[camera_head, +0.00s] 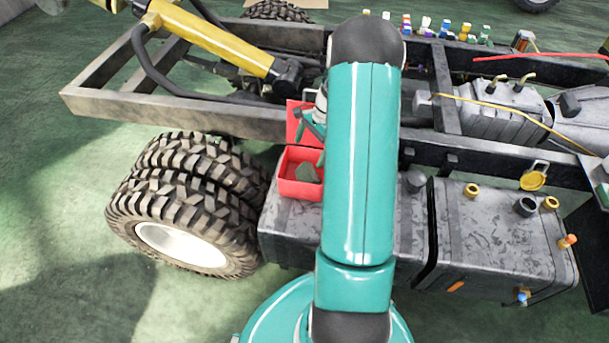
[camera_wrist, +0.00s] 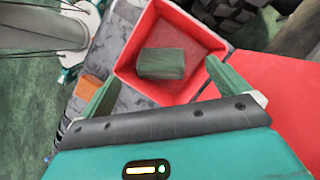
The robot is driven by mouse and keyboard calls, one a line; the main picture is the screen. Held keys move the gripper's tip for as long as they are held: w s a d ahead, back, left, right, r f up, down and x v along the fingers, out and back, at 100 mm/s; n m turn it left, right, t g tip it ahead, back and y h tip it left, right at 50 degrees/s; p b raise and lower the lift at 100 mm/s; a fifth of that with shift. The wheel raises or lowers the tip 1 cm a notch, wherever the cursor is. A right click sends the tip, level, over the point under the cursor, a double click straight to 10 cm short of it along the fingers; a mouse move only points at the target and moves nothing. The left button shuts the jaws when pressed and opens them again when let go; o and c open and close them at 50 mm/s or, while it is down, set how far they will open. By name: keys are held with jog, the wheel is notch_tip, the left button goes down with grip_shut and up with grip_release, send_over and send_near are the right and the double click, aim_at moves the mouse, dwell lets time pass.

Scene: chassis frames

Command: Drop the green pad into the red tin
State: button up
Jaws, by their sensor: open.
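The red tin (camera_wrist: 206,38) is an open square box below my gripper (camera_wrist: 158,92) in the wrist view. The green pad (camera_wrist: 162,63) is a dark green block lying inside the tin, on its floor. My gripper is open, with its two green fingers apart on either side of the tin's near part, and nothing is between them. In the head view the red tin (camera_head: 292,187) sits on the grey tank beside my arm, and the green pad (camera_head: 306,173) shows inside it. My arm hides part of the tin's right side there.
A red panel (camera_wrist: 285,90), perhaps a lid, lies right of the tin in the wrist view. The grey tank (camera_head: 290,233) bears the tin. A large tyre (camera_head: 180,200) stands left of it, and the chassis rail (camera_head: 200,117) runs behind. An orange block (camera_wrist: 87,88) lies near the left finger.

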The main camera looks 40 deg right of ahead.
jog(key=v, duration=1.3)
jog(key=shift+a, duration=0.1)
jog(key=s+a+r+n+t+h, duration=0.1)
jog(key=a+r+n+h, duration=0.1)
jog(key=a+r+n, duration=0.55)
jog(key=s+a+r+n+h, duration=0.1)
jog(key=s+a+r+n, duration=0.1)
jog(key=a+r, duration=0.9)
jog(key=s+a+n+t, duration=0.2)
jog(key=s+a+n, duration=0.3)
jog(key=a, duration=0.4)
jog(key=s+a+f+n+t+h, duration=0.1)
jog(key=s+a+n+t, duration=0.1)
jog(key=s+a+n, duration=0.3)
jog(key=s+a, duration=0.3)
jog(key=shift+a+h, duration=0.3)
jog(key=shift+a, duration=0.1)
